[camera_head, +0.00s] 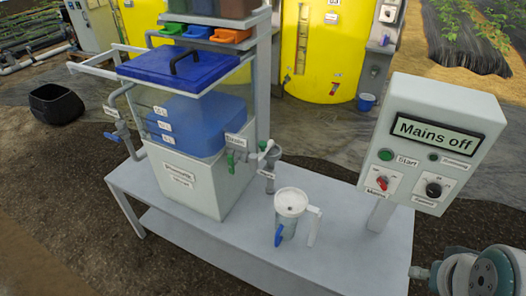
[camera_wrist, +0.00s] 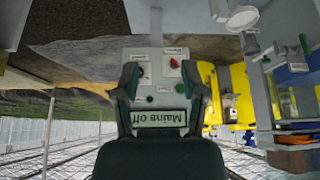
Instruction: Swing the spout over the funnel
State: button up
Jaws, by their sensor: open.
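In the head view, a grey downturned pipe end (camera_head: 268,180), seemingly the spout, hangs beside the tank under a green knob (camera_head: 263,146). A white round cup-like vessel (camera_head: 291,202), seemingly the funnel, stands in front of it on the bench. It has a white handle at its right and a blue lever (camera_head: 280,236) low on its left. The pipe end is behind and left of the vessel, not over it. My gripper (camera_wrist: 160,88) shows in the upside-down wrist view, fingers apart and empty, facing the control panel. It is away from the spout.
The panel (camera_head: 435,140) reads "Mains off" and stands at the bench's right. A tank (camera_head: 190,165) with blue contents and a blue lid (camera_head: 180,66) fills the bench's left. The bench's front right (camera_head: 350,255) is bare. My arm shows at lower right.

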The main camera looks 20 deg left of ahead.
aim_at(265, 146)
jog(key=i+j+u, duration=0.1)
jog(key=j, duration=0.25)
jog(key=j+u, duration=0.15)
jog(key=j, duration=0.25)
jog(key=i+j+u, duration=0.1)
jog(key=j, duration=0.25)
jog(key=i+j+u, duration=0.1)
jog(key=j, duration=0.25)
jog(key=i, duration=0.1)
